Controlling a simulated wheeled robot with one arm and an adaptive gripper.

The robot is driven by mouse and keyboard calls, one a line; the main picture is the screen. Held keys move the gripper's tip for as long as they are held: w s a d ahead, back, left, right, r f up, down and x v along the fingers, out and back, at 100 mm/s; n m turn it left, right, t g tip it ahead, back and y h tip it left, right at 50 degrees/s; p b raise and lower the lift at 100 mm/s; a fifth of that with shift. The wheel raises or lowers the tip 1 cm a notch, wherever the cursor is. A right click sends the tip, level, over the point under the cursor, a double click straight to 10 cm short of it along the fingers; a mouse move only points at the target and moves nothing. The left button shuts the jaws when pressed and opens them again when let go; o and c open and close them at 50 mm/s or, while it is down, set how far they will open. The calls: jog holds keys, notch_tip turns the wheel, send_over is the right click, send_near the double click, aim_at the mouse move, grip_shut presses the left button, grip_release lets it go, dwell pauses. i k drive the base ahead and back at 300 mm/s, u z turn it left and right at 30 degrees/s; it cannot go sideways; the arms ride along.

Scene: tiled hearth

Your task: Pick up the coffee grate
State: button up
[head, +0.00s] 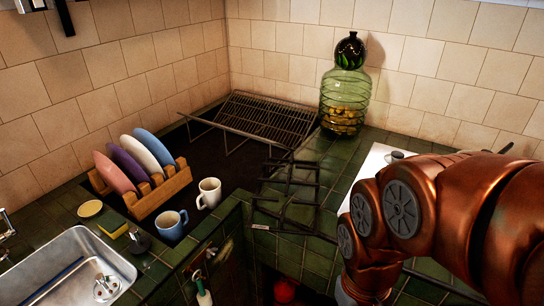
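A dark metal grate (287,193) with crossing bars lies on the green tiled counter, near the inner corner and the front edge. A small light label shows at its front end. A larger wire rack (262,118) stands slightly tilted behind it in the back corner. I cannot tell for certain which of the two is the coffee grate; neither is held in this view. My copper-coloured arm fills the right side, to the right of both. My gripper is not in view.
A green glass jar (345,98) with yellow contents stands behind. Left are a wooden plate rack (160,192) with several plates, a white mug (209,193), a blue mug (171,224) and a sink (72,270). A white panel (371,168) lies right of the grate.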

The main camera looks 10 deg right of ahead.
aim_at(256, 197)
jog(key=z, duration=0.05)
jog(key=k, duration=0.4)
jog(key=u, duration=1.2)
jog(key=i, duration=1.15)
jog(key=z, duration=0.65)
